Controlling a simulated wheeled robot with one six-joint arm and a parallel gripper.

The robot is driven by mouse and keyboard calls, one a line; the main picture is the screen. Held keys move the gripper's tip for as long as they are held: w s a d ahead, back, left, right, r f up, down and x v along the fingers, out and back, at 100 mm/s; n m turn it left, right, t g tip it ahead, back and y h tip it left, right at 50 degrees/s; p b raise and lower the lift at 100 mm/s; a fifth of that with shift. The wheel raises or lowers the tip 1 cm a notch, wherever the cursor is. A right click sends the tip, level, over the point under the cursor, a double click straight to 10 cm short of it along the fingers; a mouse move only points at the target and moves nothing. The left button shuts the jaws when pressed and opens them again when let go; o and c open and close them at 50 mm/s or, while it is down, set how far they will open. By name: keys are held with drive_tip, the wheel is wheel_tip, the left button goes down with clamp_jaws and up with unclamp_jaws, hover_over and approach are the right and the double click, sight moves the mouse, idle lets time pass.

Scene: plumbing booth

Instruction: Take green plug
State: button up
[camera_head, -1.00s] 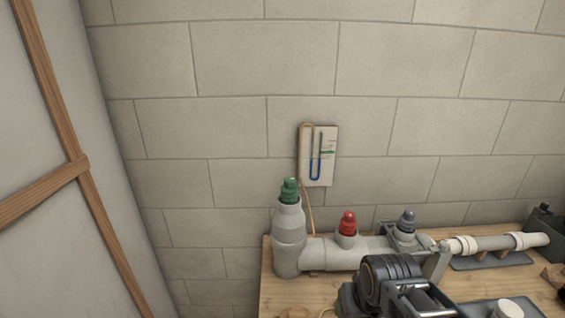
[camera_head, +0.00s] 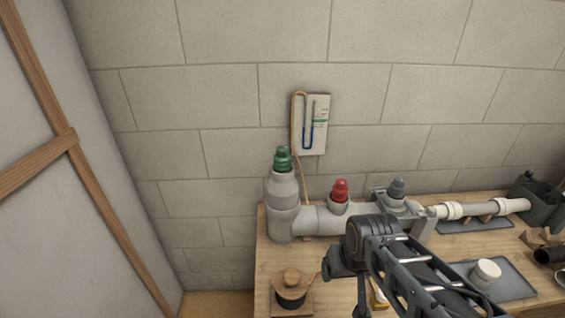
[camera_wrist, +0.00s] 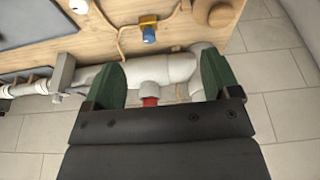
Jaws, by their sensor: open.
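The green plug (camera_head: 282,159) stands upright in the top of the tall grey pipe (camera_head: 283,208) at the left end of the pipework in the head view. My gripper (camera_wrist: 160,75) is open and empty in the wrist view, its two green-padded fingers spread apart. The red plug (camera_wrist: 150,101) and part of the pipe show between the fingers. The green plug cannot be made out in the wrist view; the right finger and gripper body cover part of the tall pipe. In the head view my arm is over the bench, right of and nearer than the green plug.
The red plug (camera_head: 341,190) and a grey plug (camera_head: 397,188) stand right of the green plug. A gauge panel (camera_head: 311,123) hangs on the block wall behind. A round dark pot with a wooden lid (camera_head: 291,288) and a white cup (camera_head: 486,272) stand on the bench.

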drive_tip(key=shift+o, duration=0.2)
drive_tip(key=w+a+r+p, duration=0.1)
drive_tip(key=w+a+r, duration=0.2)
drive_tip(key=w, duration=0.5)
drive_tip(key=w+a+r+n+p, duration=0.1)
drive_tip(key=w+a+r+p, duration=0.1)
drive_tip(key=w+r, duration=0.4)
drive_tip(key=w+a+r+n+p, duration=0.1)
drive_tip(key=w+a+r, duration=0.3)
drive_tip(key=w, duration=0.6)
drive_tip(key=shift+a+r+y+p, duration=0.15)
drive_tip(key=shift+r+y+p, duration=0.3)
drive_tip(key=shift+r, duration=0.25)
drive_tip(key=t, duration=0.1)
approach(282, 158)
drive_tip(key=shift+n, duration=0.4)
drive_tip(key=x, duration=0.4)
drive_tip(key=shift+w+f, duration=0.3)
drive_tip(key=shift+w, duration=0.05)
drive_tip(key=shift+p+x, duration=1)
drive_tip(key=shift+x, duration=2.15)
drive_tip(key=shift+w, duration=0.15)
drive_tip(key=shift+c, duration=0.4)
drive_tip(key=shift+r, duration=0.15)
drive_tip(key=c, duration=1.2)
